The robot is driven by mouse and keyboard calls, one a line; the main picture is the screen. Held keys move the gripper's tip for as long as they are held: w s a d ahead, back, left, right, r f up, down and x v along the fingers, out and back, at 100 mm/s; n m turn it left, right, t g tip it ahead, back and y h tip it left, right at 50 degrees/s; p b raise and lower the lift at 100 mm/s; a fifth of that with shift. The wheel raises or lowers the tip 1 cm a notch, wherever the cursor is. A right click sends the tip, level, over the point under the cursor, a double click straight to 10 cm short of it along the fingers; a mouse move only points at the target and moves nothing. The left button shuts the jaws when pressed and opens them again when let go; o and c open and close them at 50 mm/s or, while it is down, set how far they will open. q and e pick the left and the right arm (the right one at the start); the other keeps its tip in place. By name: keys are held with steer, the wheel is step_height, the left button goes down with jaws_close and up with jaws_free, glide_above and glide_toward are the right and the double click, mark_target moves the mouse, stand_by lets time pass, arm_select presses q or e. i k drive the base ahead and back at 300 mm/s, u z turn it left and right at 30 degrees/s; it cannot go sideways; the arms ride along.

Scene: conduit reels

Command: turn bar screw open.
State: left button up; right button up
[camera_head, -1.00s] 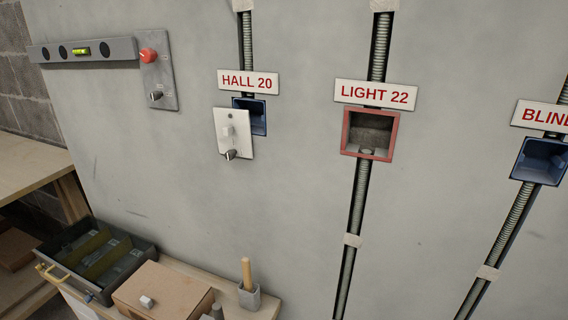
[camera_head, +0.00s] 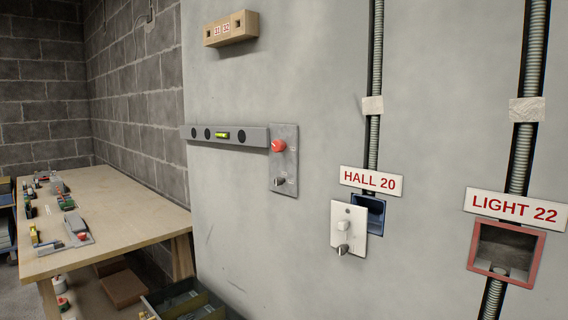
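A grey bar (camera_head: 224,136) with a yellow-green level vial and several dark round holes is fixed flat along the wall. A grey metal plate (camera_head: 284,160) is at its right end. The plate carries a red round knob (camera_head: 278,146) at the upper left and a small metal knob (camera_head: 279,183) lower down. A white plate (camera_head: 348,229) further right has a pale square knob (camera_head: 344,226) and a metal knob (camera_head: 342,250). I cannot tell which part is the bar screw or how far any is turned. Neither gripper is in view.
A blue wall box (camera_head: 370,210) shows behind the white plate, under the HALL 20 sign (camera_head: 371,181). A red-rimmed box (camera_head: 506,250) is at right. A wooden block (camera_head: 231,29) hangs above the bar. A cluttered workbench (camera_head: 110,215) stands at left, an open drawer tray (camera_head: 190,300) below.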

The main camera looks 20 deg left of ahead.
mark_target(278, 181)
steer(key=k, duration=0.5)
steer(key=u, duration=1.35)
steer(key=i, duration=0.6)
steer(key=u, duration=0.15)
